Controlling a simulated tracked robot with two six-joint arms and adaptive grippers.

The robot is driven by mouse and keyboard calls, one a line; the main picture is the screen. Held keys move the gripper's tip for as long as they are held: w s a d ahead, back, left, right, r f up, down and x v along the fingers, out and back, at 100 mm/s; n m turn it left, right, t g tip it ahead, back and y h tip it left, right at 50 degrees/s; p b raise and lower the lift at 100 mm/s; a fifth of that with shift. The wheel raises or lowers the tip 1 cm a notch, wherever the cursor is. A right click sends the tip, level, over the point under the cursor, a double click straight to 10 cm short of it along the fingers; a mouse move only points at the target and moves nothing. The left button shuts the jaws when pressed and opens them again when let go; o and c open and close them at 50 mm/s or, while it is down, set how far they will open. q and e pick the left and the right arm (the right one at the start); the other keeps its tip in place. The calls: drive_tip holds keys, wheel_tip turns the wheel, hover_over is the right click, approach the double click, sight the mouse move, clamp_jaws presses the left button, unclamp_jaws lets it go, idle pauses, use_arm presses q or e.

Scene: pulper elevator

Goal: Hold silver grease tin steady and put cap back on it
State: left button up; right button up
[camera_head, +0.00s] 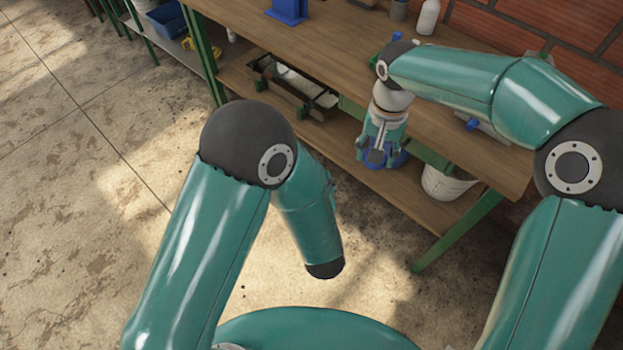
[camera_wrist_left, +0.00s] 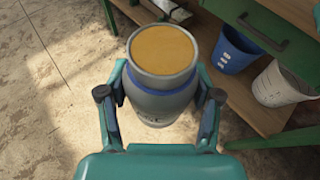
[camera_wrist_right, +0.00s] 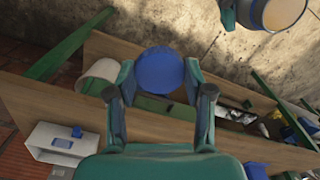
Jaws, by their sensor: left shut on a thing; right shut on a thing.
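The silver grease tin (camera_wrist_left: 160,103) stands upright in the left wrist view, with a blue band and an open round top full of tan-yellow grease. My left gripper (camera_wrist_left: 161,82) is shut on its sides. The blue round cap (camera_wrist_right: 158,72) is between the fingers of my right gripper (camera_wrist_right: 160,82), which is shut on it. In the right wrist view the tin (camera_wrist_right: 284,12) shows at the upper right, apart from the cap. In the head view my right gripper (camera_head: 376,150) points down in front of the bench; my left gripper is hidden there.
A wooden bench (camera_head: 300,38) with a lower shelf stands beyond my arms. Under it are a white bucket (camera_head: 445,182) and a blue bucket (camera_wrist_left: 236,50). A metal tray (camera_head: 295,85) is on the shelf. The concrete floor (camera_head: 85,150) at left is clear.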

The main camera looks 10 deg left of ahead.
drive_tip(key=s+a+r+n, duration=0.1)
drive_tip(key=a, duration=0.3)
drive_tip(key=s+a+r+n, duration=0.1)
drive_tip(key=a+r, duration=0.1)
drive_tip(key=a, duration=0.2)
drive_tip(key=a+r, duration=0.1)
drive_tip(key=a, duration=0.4)
drive_tip(key=shift+s+r+n, duration=0.35)
drive_tip(key=shift+s+n, duration=0.05)
drive_tip(key=shift+f, duration=0.15)
drive_tip(key=shift+f, duration=1.9)
drive_tip(key=shift+s, duration=0.15)
